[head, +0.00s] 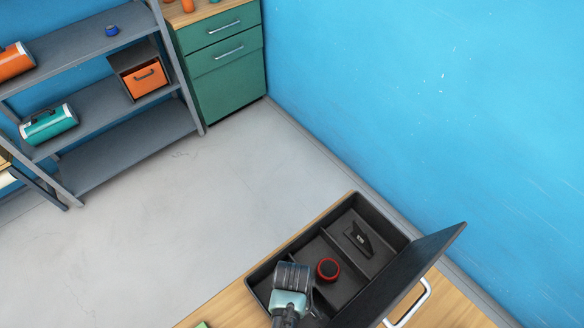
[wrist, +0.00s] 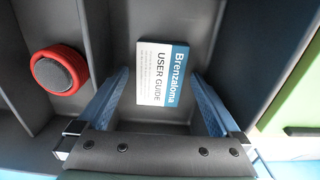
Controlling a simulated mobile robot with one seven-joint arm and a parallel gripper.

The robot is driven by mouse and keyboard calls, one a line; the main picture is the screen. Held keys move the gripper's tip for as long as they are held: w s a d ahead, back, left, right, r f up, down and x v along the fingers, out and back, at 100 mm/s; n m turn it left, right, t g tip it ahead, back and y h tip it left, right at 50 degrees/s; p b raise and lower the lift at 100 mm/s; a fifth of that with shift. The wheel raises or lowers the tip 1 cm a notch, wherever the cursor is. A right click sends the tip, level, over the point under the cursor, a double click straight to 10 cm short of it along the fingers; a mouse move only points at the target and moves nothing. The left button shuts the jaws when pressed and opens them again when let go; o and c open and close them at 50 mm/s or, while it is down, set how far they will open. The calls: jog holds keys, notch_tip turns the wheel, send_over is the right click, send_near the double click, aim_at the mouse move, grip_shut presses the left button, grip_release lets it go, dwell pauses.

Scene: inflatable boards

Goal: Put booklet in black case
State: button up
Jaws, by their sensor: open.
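The black case (head: 262,272) stands open on the wooden top, its lid (head: 425,268) raised on the right. Its inside is split into compartments. The booklet (wrist: 163,73), white and blue with "Brenzaloma USER GUIDE" on it, shows in the wrist view inside the case's near-left compartment. It appears to lie on the compartment floor, face up. My gripper (head: 291,285) is above that compartment, pointing down. In the wrist view its two blue fingers (wrist: 161,76) are spread either side of the booklet, with gaps between. The booklet is hidden behind my gripper in the head view.
A red-rimmed black round object (head: 328,269) sits in the middle compartment; a dark flat piece (head: 358,238) lies in the far one. A green object (head: 202,325) is just outside the case. A grey shelf (head: 130,155) and green cabinet (head: 228,85) stand across clear floor.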

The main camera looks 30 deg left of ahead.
notch_tip(320, 180, up, 12)
jog(key=shift+r, duration=0.15)
dwell(0.4)
